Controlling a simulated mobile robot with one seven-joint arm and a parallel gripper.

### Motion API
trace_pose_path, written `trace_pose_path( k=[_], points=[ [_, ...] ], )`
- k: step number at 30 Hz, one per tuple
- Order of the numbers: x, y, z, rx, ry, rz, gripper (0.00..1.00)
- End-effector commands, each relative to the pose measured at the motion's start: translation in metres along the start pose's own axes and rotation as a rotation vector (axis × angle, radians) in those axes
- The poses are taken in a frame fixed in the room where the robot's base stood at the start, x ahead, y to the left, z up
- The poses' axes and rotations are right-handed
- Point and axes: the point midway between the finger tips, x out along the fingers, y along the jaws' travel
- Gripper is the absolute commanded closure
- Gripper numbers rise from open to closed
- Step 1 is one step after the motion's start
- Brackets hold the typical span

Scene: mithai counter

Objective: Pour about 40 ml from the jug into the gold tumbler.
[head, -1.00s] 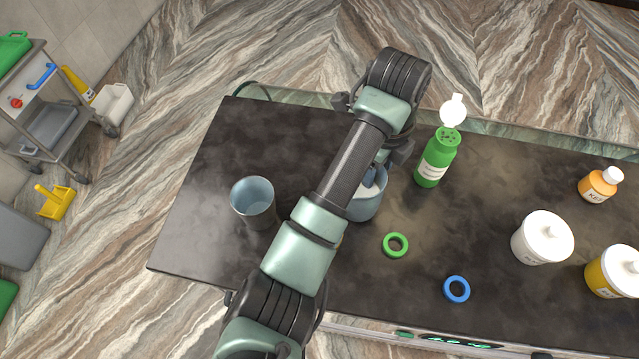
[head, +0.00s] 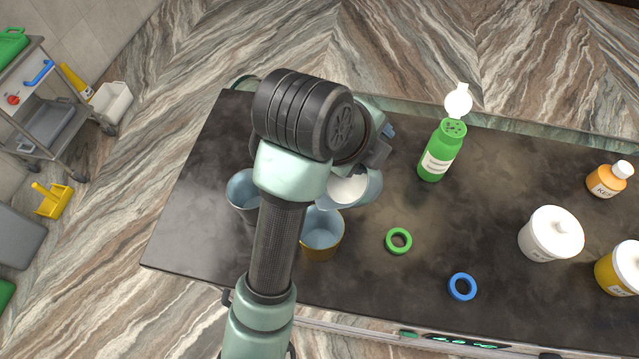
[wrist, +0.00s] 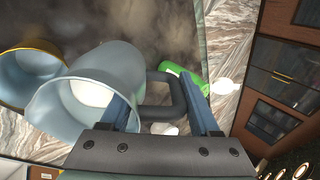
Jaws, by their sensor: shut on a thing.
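The blue-grey jug (head: 368,190) holds white liquid and leans left, its mouth close to the gold tumbler (head: 322,247). In the wrist view the jug (wrist: 118,68) stands large beside the tumbler's gold-rimmed mouth (wrist: 30,78). The tumbler stands upright on the counter, pale blue-grey inside; I see no stream, and cannot tell whether any liquid is in it. My gripper (wrist: 158,92) is shut on the jug's dark handle (wrist: 160,78). In the head view my arm hides most of the gripper and part of the jug.
A second, grey-blue cup (head: 240,192) stands left of my arm. A green bottle (head: 438,160) with its cap open stands right of the jug. Green (head: 398,241) and blue (head: 462,287) rings lie on the dark counter (head: 190,225). White jar (head: 548,238) farther right.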

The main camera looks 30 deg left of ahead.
Motion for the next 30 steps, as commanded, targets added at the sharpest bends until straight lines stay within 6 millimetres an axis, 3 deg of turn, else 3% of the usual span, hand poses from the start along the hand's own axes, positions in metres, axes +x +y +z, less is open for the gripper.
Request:
trace_pose_path(
  k=[2, 7, 30],
  points=[
    [-0.005, 0.007, 0.001, -0.001, -0.006, -0.074, 1.00],
    [-0.023, 0.002, 0.001, -0.001, -0.006, -0.212, 1.00],
    [-0.032, 0.003, 0.000, 0.000, 0.000, -0.373, 1.00]
  ],
)
